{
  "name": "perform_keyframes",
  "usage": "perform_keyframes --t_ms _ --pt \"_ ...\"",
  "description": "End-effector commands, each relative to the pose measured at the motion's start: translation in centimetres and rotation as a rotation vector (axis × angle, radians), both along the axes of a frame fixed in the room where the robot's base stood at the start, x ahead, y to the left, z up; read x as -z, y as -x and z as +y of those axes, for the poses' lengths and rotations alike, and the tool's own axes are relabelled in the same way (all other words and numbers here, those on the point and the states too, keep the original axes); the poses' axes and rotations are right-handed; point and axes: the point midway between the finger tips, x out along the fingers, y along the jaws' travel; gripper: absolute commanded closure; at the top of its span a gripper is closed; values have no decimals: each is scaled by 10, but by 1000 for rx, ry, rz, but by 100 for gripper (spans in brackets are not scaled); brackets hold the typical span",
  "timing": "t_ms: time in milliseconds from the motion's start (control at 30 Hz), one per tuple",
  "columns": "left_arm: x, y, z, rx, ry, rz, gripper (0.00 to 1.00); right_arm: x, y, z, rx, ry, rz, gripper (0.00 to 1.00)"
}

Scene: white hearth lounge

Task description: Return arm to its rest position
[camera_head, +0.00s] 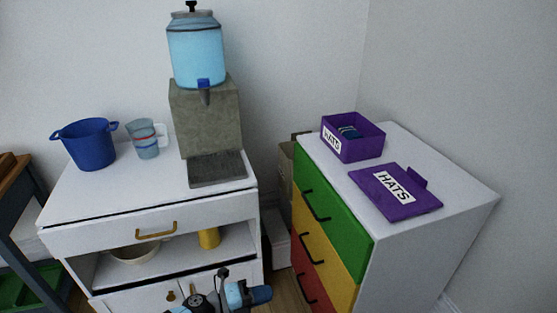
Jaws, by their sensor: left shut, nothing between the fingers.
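My left gripper (223,273) shows at the bottom edge of the head view, small and dark beside blue and dark parts of my arm. It is shut and empty, apart from every object, in front of the white cabinet (90,240). The rest of this arm is cut off by the lower edge. My right gripper is not in view.
On the cabinet stand a blue pot (88,145), a measuring cup (146,143) and a water dispenser (197,55) on a grey stand. A drawer unit (450,195) at right bears an open purple box (368,150) and its lid (415,205).

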Motion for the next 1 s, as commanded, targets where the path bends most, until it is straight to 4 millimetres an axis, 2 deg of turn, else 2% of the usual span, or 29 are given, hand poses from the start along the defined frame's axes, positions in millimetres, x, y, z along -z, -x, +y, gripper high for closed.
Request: perform_keyframes --t_ms 33,333,367,433,667,767,1000 --pt "8 -2 21 -8 -35 0 100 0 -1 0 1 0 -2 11" --pt "39 -10 133 -55 -214 0 100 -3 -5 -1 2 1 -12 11" --pt "37 -2 126 -85 -172 28 100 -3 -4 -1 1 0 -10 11" --pt "30 5 125 -162 -101 82 100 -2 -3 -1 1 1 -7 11" --pt "16 34 144 -436 111 305 100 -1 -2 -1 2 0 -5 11" --pt "12 54 162 -587 214 449 100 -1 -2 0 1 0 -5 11" --pt "10 117 212 -934 413 847 100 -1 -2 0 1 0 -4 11"
